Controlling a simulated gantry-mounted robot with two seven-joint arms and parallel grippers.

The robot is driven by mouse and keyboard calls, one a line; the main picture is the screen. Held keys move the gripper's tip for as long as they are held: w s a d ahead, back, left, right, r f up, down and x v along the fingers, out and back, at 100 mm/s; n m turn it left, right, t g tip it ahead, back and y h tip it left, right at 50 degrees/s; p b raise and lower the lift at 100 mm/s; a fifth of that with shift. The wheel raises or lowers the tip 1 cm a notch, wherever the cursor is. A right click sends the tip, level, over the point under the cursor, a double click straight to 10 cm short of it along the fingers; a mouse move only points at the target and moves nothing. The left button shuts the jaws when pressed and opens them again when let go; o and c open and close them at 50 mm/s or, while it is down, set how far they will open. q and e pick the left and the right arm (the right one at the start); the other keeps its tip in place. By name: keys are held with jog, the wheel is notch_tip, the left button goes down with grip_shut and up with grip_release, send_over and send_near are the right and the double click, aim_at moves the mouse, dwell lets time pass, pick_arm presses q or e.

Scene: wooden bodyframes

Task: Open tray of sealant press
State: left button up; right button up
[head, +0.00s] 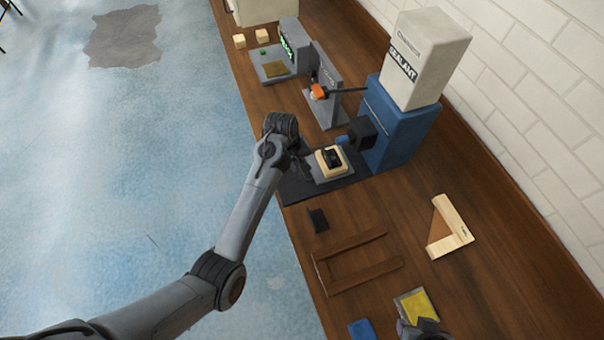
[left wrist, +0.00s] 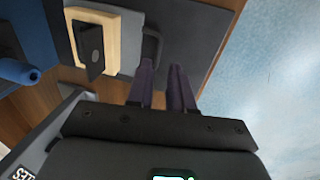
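The sealant press has a blue body (head: 395,128), a white container (head: 428,55) labelled SEALANT on top, and a dark base (head: 335,190). Its grey tray (head: 335,176) lies on the base and bears a pale wooden block (head: 327,160) with a black part on it. In the left wrist view the block (left wrist: 108,28) and the tray's dark loop handle (left wrist: 152,46) show. My left gripper (head: 303,168) is at the tray's left edge. Its two fingers (left wrist: 163,68) are apart, with the handle close to their tips; nothing shows between them. My right gripper (head: 420,329) is barely visible at the bottom edge.
Behind the press stand a grey device with an orange part (head: 319,92) and another with a green display (head: 288,46). In front lie a brown wooden frame (head: 350,262), an L-shaped wooden piece (head: 447,228), a yellow pad (head: 417,304) and a small black part (head: 318,219). A brick wall bounds the right.

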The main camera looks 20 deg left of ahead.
aim_at(303, 177)
pick_arm(q)
jog(key=f, duration=0.5)
jog(key=w+d+f, duration=0.1)
jog(key=f, duration=0.2)
jog(key=shift+d, duration=0.1)
grip_shut()
dwell(1.3)
